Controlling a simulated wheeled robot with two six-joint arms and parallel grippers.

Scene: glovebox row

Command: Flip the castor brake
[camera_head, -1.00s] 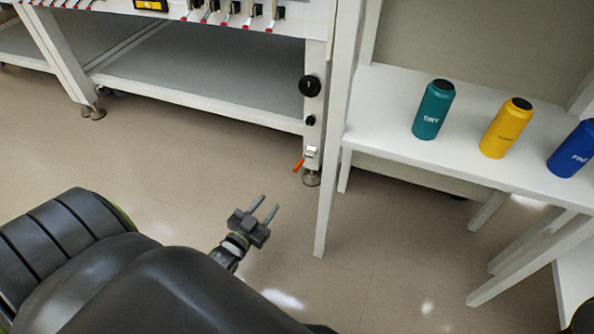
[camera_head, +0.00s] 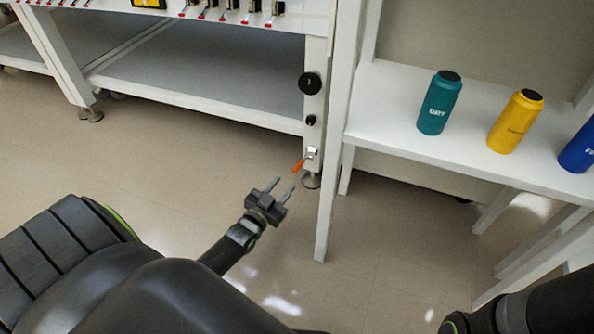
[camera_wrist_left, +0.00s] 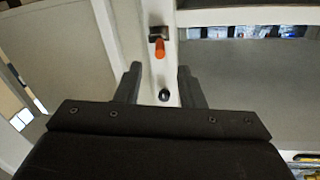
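The castor brake is a small orange lever (camera_head: 298,166) on a pale bracket low on the bench leg (camera_head: 314,130), just above a round foot (camera_head: 311,181). In the left wrist view the orange lever (camera_wrist_left: 160,48) points toward me, beyond the fingertips and roughly centred between them. My left gripper (camera_head: 283,186) is open and empty, a little below and left of the lever, apart from it. Its two fingers also show in the left wrist view (camera_wrist_left: 158,78). Part of my right arm shows at the lower right, but its gripper is out of view.
Black knobs (camera_head: 310,84) sit higher on the bench leg. A white shelf unit (camera_head: 400,125) with teal (camera_head: 439,103), yellow (camera_head: 515,122) and blue bottles stands right of the lever, its front leg (camera_head: 326,205) close by. The floor left of the gripper is clear.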

